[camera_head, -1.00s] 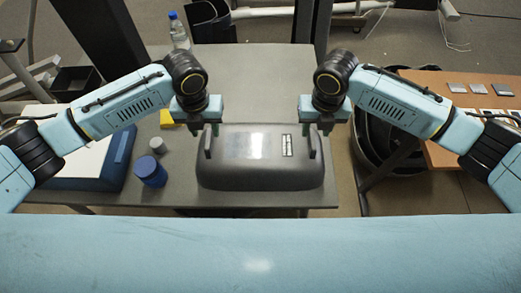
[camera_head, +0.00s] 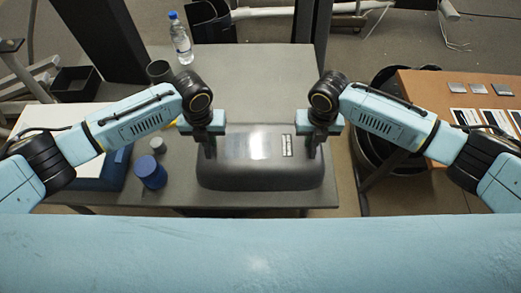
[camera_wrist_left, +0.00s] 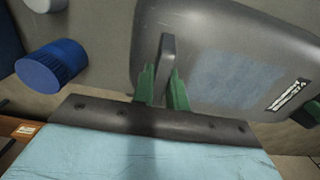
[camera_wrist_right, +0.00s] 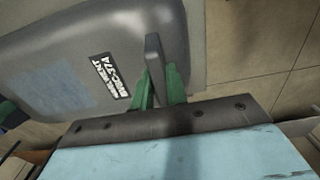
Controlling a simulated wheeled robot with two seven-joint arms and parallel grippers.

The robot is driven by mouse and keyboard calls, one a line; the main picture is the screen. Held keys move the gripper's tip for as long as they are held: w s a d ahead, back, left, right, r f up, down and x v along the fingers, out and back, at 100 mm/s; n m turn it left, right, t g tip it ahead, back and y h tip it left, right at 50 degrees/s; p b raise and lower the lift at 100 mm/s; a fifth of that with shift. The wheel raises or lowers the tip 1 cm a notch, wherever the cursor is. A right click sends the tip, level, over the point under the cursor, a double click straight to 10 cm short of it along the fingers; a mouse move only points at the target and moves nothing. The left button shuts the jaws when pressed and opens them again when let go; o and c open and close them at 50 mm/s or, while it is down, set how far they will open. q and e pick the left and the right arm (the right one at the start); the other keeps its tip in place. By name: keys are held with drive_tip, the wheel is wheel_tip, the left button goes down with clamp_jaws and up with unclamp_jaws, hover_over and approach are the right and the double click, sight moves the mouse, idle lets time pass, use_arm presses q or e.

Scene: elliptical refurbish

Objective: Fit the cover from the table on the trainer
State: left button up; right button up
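The dark grey cover (camera_head: 258,176) lies on the grey table in the head view, with an upright tab at each end. It also shows in the left wrist view (camera_wrist_left: 215,45) and the right wrist view (camera_wrist_right: 75,50). My left gripper (camera_head: 209,147) is at the left tab; its green fingers (camera_wrist_left: 161,88) stand on either side of it, with a gap visible. My right gripper (camera_head: 315,146) is at the right tab, its fingers (camera_wrist_right: 159,86) likewise apart around it. Both look open, not clamped. I cannot tell which frame parts behind belong to the trainer.
The grey table (camera_head: 265,75) is clear behind the cover. A blue-capped jar (camera_head: 150,172), a small grey cylinder (camera_head: 158,145) and a blue-white case (camera_head: 95,177) are at left. A bottle (camera_head: 180,40) is at the back. A wooden table (camera_head: 430,85) is at right.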

use_arm(q)
clamp_jaws()
use_arm(e)
clamp_jaws()
drive_tip(key=shift+r, duration=0.1)
use_arm(q)
drive_tip(key=shift+r, duration=0.25)
use_arm(e)
drive_tip(key=shift+r, duration=0.15)
